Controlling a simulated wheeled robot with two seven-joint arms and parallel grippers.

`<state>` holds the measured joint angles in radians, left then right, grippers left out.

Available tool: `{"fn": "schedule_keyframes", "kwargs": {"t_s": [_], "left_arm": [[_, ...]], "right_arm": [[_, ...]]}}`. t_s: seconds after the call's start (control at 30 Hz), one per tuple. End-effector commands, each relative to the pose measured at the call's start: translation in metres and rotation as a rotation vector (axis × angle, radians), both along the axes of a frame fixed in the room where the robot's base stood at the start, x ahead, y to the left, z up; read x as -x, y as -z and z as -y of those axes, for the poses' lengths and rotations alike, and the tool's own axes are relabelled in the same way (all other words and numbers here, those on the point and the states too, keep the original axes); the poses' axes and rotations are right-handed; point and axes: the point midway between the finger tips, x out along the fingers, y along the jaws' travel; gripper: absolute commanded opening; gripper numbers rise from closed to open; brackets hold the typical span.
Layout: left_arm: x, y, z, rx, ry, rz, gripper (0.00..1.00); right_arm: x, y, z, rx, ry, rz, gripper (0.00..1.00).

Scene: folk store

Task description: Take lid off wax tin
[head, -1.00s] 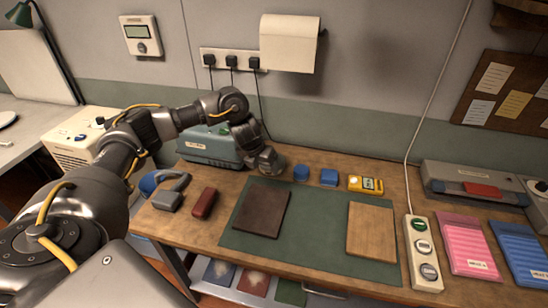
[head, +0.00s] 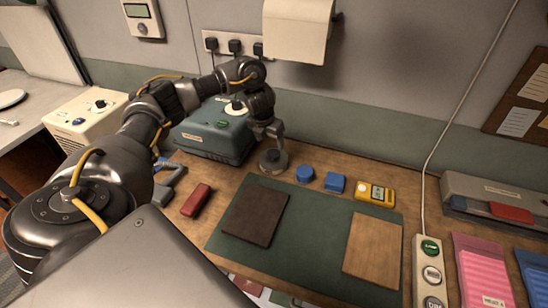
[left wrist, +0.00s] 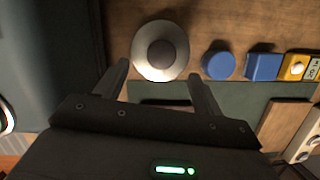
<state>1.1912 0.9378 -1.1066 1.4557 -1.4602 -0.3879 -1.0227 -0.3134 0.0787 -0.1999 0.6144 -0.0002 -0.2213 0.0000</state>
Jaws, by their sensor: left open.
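The wax tin (head: 274,161) is a small round silver-rimmed piece on the back of the wooden bench, behind the dark green mat. In the left wrist view it shows from above as a pale metal disc (left wrist: 140,62) with a dark round middle; I cannot tell the lid's seam from the tin's body. My left gripper (head: 266,138) points down just above the tin. It is open and empty, and in the left wrist view its fingertips (left wrist: 158,70) are spread at the tin's near edge, one to each side. My right gripper is not in view.
A blue round piece (head: 305,174), a blue block (head: 335,182) and a yellow meter (head: 375,193) stand to the tin's right. A teal machine (head: 212,139) is close on its left. The mat (head: 305,232) carries a dark and a light board.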

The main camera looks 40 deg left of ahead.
Motion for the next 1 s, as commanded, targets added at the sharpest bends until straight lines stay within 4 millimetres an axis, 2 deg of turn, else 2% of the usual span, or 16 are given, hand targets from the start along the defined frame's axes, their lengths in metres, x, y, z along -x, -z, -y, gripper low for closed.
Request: {"fn": "schedule_keyframes", "kwargs": {"t_s": [0.03,0.1,0.33,0.43,0.53,0.7,0.97,1.0], "left_arm": [[-0.002,0.01,0.001,0.003,0.0,-0.003,0.69],[-0.004,0.014,0.001,0.001,0.0,-0.001,0.69],[-0.005,0.019,0.001,0.002,0.002,-0.001,0.69],[-0.007,0.033,0.002,0.004,0.0,-0.004,0.69],[-0.009,0.044,0.002,0.001,0.0,-0.006,0.69],[-0.015,0.063,0.001,0.0,0.0,-0.002,0.69],[-0.016,0.067,0.001,0.0,0.001,0.0,0.69],[-0.016,0.067,0.001,0.0,0.001,0.0,0.66]], "right_arm": [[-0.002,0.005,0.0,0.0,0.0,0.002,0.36],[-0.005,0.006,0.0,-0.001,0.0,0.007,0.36],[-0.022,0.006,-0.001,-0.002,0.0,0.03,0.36],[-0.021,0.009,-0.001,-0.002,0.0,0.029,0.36],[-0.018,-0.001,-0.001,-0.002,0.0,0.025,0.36],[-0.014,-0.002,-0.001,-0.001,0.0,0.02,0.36],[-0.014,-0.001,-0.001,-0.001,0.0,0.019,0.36],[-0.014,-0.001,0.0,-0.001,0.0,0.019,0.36]]}}
